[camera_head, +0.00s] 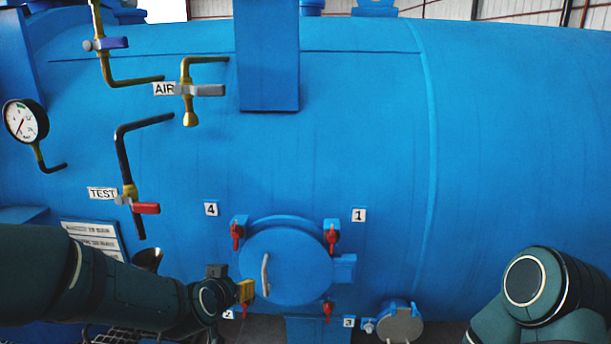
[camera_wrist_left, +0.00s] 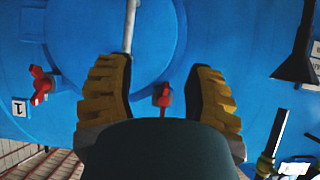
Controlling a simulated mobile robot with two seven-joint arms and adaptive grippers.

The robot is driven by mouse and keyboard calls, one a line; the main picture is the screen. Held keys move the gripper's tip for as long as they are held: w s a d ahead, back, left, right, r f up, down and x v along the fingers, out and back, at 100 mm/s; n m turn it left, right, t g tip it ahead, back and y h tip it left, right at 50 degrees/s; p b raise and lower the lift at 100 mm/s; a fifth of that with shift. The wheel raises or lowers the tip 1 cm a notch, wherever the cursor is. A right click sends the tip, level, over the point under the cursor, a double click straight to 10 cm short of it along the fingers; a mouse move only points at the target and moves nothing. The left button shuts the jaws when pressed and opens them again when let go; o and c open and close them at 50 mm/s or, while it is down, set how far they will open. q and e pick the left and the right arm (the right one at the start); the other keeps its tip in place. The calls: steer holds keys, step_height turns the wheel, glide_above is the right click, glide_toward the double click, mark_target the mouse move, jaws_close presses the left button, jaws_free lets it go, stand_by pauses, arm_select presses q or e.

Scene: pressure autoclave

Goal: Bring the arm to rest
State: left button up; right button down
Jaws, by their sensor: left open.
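My left arm comes in from the lower left. Its gripper, with yellow fingers (camera_head: 246,291), is just left of the round blue hatch door (camera_head: 287,268) on the vessel. In the left wrist view, the left gripper (camera_wrist_left: 160,82) is open, with nothing held between its two ribbed yellow fingers. A red clamp handle (camera_wrist_left: 162,97) shows beyond the gap between them. The pale door handle (camera_head: 265,274) is close to the gripper and also shows in the left wrist view (camera_wrist_left: 130,22). My right arm shows at the lower right; its gripper is out of view.
Red clamps sit around the hatch, including those near labels 4 (camera_head: 237,236) and 1 (camera_head: 332,237). A small round port (camera_head: 400,323) is lower right. The AIR valve (camera_head: 203,90), TEST valve (camera_head: 138,206) and gauge (camera_head: 25,120) are at left. The vessel wall right of the hatch is clear.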

arm_select(q)
steer(key=s+d+f+g, duration=0.2)
steer(key=s+f, duration=0.2)
steer(key=f, duration=0.5)
steer(key=s+d+f+g, duration=0.1)
steer(key=s+f+g, duration=0.2)
steer(key=f, duration=0.6)
steer(key=s+d+f+n+g+h, duration=0.1)
steer(key=s+d+f+g, duration=0.1)
steer(key=s+f, duration=0.4)
steer(key=s+d+f+n+g+h, duration=0.1)
steer(key=s+d+f+g+h, duration=0.1)
steer(key=s+f, duration=0.4)
steer(key=shift+s+d+g, duration=0.3)
steer(key=shift+s+d, duration=0.3)
steer(key=shift+s, duration=0.25)
